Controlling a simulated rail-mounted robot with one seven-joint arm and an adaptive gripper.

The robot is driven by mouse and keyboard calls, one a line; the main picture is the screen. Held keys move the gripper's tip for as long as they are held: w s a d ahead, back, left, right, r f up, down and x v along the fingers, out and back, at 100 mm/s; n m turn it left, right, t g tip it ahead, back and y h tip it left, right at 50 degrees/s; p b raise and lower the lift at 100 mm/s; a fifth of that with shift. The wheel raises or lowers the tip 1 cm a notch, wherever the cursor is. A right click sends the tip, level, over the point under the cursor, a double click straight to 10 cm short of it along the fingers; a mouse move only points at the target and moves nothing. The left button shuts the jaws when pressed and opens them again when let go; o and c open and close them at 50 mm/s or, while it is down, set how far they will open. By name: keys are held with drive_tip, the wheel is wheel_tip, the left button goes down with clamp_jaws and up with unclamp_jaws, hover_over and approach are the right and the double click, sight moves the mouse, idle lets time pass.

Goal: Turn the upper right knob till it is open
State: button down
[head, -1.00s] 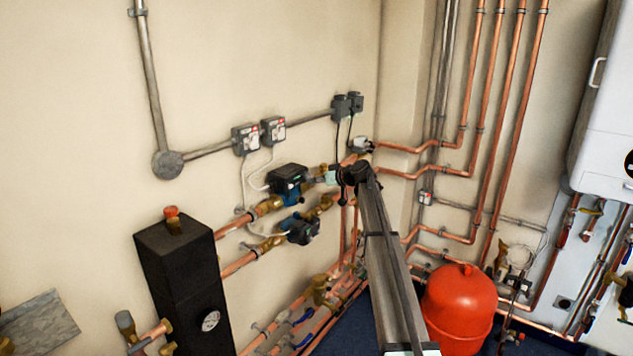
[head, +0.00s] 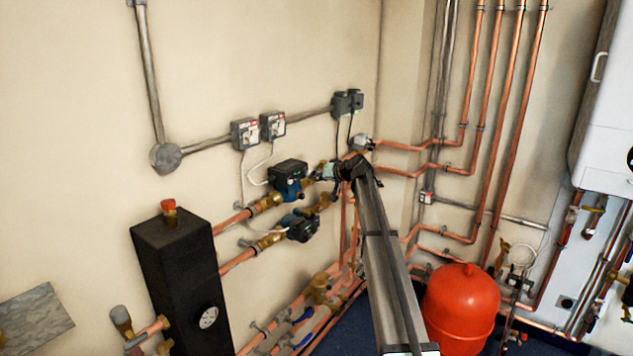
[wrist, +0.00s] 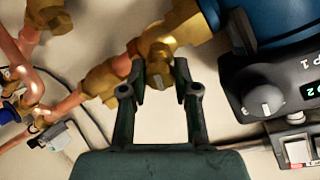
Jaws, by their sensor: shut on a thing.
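The upper right knob is a small brass valve piece (wrist: 158,72) on the upper brass and copper pipe run, seen in the wrist view. My gripper (wrist: 159,68) has one dark finger on each side of it and is shut on it. The knob's face shows between the fingertips; how far it is turned is hard to tell. In the head view my gripper (head: 328,172) is at the right end of the upper pump's pipe, and my arm hides most of the knob there.
The blue and black upper pump (head: 288,178) is close left of my gripper, and a lower pump (head: 300,226) sits beneath. Switch boxes (head: 258,130) and cables are on the wall above. Copper pipes (head: 425,147) run to the right. A red tank (head: 461,305) stands at lower right.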

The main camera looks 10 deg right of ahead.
drive_tip(key=m, duration=0.3)
drive_tip(key=shift+h, duration=0.4)
drive_tip(key=m, duration=0.4)
drive_tip(key=shift+r+h, duration=0.1)
drive_tip(key=shift+h, duration=0.3)
drive_tip(key=m+p, duration=0.1)
drive_tip(key=m, duration=0.2)
drive_tip(key=shift+g+h+p, duration=0.35)
drive_tip(key=shift+g+h, duration=0.05)
drive_tip(key=shift+m+p, duration=0.55)
drive_tip(key=shift+m, duration=1.25)
drive_tip(key=shift+g, duration=0.3)
drive_tip(key=c, duration=0.8)
unclamp_jaws()
drive_tip(key=shift+c, duration=0.2)
